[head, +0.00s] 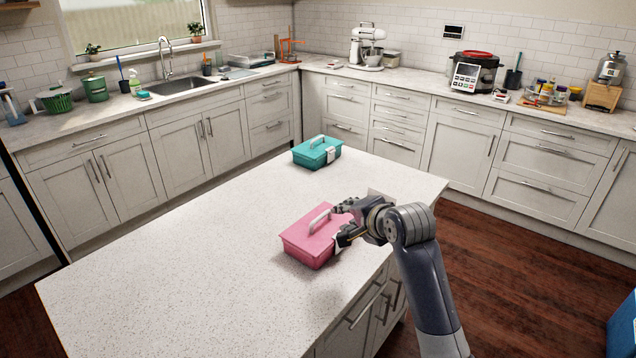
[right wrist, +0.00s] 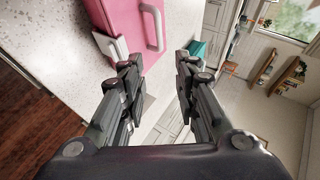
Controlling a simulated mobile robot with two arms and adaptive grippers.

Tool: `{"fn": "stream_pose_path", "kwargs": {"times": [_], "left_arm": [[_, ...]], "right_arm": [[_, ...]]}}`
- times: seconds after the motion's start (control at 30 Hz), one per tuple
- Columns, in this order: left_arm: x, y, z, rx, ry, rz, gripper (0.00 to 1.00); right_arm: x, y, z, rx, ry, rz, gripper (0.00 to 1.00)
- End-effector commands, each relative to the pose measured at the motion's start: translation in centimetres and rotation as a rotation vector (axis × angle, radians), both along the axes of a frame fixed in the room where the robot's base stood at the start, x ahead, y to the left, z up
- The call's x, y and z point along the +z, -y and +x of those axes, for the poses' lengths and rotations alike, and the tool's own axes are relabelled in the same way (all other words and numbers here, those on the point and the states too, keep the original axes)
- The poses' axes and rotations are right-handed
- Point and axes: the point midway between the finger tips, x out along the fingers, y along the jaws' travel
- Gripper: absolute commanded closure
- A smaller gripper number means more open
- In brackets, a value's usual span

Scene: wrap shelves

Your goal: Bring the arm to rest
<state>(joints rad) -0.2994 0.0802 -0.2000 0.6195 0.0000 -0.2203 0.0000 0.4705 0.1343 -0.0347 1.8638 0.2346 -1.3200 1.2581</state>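My right gripper (head: 345,222) is above the island's right part, at the right side of a pink box (head: 310,243) with a grey handle. In the right wrist view its two fingers (right wrist: 157,72) stand apart with nothing between them. The pink box (right wrist: 139,22) shows there beyond the fingertips, with its handle and a white latch. In the head view the gripper overlaps the box's right edge; I cannot tell whether they touch. My left gripper is not in view.
A teal box (head: 316,153) with a handle stands farther back on the white speckled island (head: 190,265). The island's left part is clear. Counters with a sink (head: 181,86), a stand mixer (head: 367,47) and a cooker (head: 473,73) line the walls.

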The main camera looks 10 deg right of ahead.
Motion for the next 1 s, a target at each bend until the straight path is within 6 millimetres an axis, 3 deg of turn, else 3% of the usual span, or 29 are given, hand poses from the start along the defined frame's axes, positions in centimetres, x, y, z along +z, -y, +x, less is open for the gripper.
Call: {"fn": "stream_pose_path", "kwargs": {"times": [0.13, 0.27, 0.4, 0.6, 0.8, 1.0], "left_arm": [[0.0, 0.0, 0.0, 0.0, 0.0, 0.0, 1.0], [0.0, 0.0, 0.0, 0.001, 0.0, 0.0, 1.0], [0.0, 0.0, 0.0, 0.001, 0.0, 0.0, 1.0], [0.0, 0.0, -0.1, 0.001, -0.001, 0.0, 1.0], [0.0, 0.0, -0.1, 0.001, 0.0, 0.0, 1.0], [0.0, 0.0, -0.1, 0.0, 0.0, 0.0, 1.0]], "right_arm": [[-1.8, -0.1, -1.2, 0.025, -0.023, -0.045, 0.71], [-6.3, -0.4, -4.9, 0.108, -0.086, -0.175, 0.71], [-11.8, -0.8, -11.0, 0.252, -0.174, -0.364, 0.71], [-17.3, -1.2, -19.9, 0.475, -0.286, -0.583, 0.71], [-20.5, -1.3, -28.8, 0.716, -0.382, -0.76, 0.71], [-21.7, -1.4, -35.0, 0.903, -0.439, -0.861, 0.71]]}}
